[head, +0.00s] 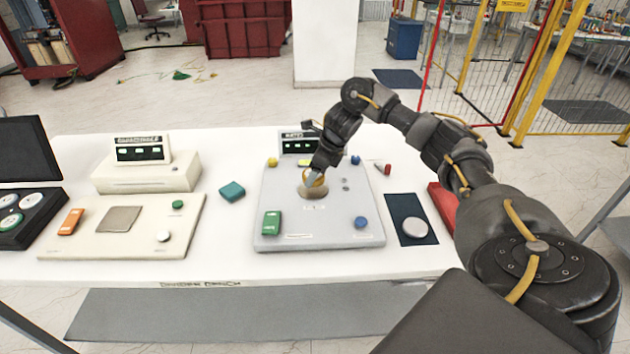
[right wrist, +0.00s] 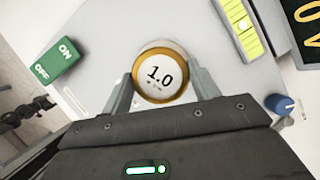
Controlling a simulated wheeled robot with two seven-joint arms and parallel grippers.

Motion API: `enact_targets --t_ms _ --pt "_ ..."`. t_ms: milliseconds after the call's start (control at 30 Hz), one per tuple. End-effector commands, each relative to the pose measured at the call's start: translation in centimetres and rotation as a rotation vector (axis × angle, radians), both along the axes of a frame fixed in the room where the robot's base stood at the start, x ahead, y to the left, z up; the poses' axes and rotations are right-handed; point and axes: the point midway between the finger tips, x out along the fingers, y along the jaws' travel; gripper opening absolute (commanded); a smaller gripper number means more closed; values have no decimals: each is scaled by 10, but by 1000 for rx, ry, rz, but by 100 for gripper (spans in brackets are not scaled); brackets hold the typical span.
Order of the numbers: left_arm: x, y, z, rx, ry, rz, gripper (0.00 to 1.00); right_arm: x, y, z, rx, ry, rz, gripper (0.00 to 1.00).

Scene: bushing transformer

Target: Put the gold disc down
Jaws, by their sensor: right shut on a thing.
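The gold disc shows in the right wrist view (right wrist: 160,76) as a gold ring around a white face marked "1.0". In the head view the gold disc (head: 315,179) is partly hidden by my right gripper (head: 314,182). My right gripper in the right wrist view (right wrist: 160,88) is shut on the disc, one finger on each side. I cannot tell whether the disc touches the instrument. My left gripper is not in view.
A green switch (head: 271,223) and blue knob (head: 361,222) stand on the instrument's front corners. A white disc (head: 414,228) lies on a dark mat (head: 400,209) at right. A teal block (head: 232,191) sits at left, beside a cream device (head: 145,245).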

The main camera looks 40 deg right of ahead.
Motion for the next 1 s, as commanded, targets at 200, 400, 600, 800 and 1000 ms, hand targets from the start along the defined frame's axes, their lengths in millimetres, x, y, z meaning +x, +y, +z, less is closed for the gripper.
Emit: enact_targets --t_ms 200,400,600,800,1000 --pt "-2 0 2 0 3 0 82 0 1 -26 3 3 -1 29" --pt "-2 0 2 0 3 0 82 0 1 -29 1 0 0 29" --pt "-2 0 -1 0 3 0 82 0 1 -32 1 0 0 29" --pt "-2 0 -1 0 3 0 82 0 1 -32 0 1 0 80" --pt "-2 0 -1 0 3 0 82 0 1 -32 0 1 0 82"
